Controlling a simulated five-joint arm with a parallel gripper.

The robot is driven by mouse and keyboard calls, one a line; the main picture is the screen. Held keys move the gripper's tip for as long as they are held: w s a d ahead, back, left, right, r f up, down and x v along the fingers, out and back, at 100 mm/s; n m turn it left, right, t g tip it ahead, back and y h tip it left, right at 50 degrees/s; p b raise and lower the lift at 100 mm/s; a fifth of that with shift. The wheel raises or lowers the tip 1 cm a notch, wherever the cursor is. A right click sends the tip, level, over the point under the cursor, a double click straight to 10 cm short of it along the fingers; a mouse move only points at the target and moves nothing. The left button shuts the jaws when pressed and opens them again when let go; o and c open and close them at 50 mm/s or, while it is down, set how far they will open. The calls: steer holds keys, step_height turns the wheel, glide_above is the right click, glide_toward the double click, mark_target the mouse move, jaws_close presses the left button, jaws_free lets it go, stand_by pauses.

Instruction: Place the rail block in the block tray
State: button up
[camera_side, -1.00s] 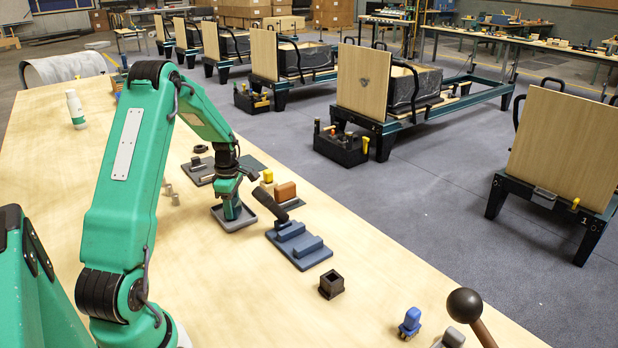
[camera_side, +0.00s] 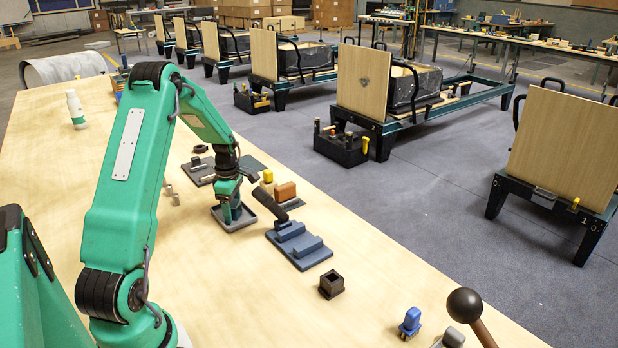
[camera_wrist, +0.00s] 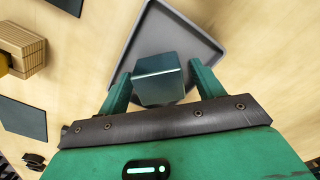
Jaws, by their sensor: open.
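The rail block (camera_wrist: 158,80) is a dark teal, shiny block. In the wrist view it stands between my two green fingers, at the near part of the grey block tray (camera_wrist: 196,28). My gripper (camera_wrist: 160,72) is open, with a finger on each side of the block; a small gap shows at the sides. In the side view my gripper (camera_side: 229,205) is down at the tray (camera_side: 217,221), and its fingers mostly hide the block. The block appears to rest inside the tray's low rim, but its underside is hidden.
A blue stepped fixture (camera_side: 312,252) with a black handle lies right of the tray. A brown block (camera_side: 285,191) and a yellow-topped piece (camera_side: 268,176) stand behind it. A dark square socket (camera_side: 331,285) is nearer. The table's left part is mostly clear.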

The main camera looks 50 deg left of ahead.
mark_target(234, 204)
step_height(234, 204, up, 12)
stand_by(0.7)
steer(key=shift+r, duration=0.1)
stand_by(0.3)
steer(key=s+d+r+m+t+y, duration=0.1)
steer(key=d+r+m, duration=0.5)
steer(key=d, duration=0.4)
steer(key=d+r+m+t, duration=0.1)
steer(key=d+r+m, duration=0.4)
steer(key=d+m, duration=0.3)
steer(key=s+d+m+t, duration=0.1)
steer(key=s+d+m, duration=0.4)
steer(key=d, duration=0.3)
steer(key=s+d+m+t+h, duration=0.1)
steer(key=s+d+m+t, duration=0.1)
steer(key=s+d+m, duration=0.4)
steer(key=shift+s+d+r+m+t, duration=0.3)
steer(key=shift+d+m, duration=0.7)
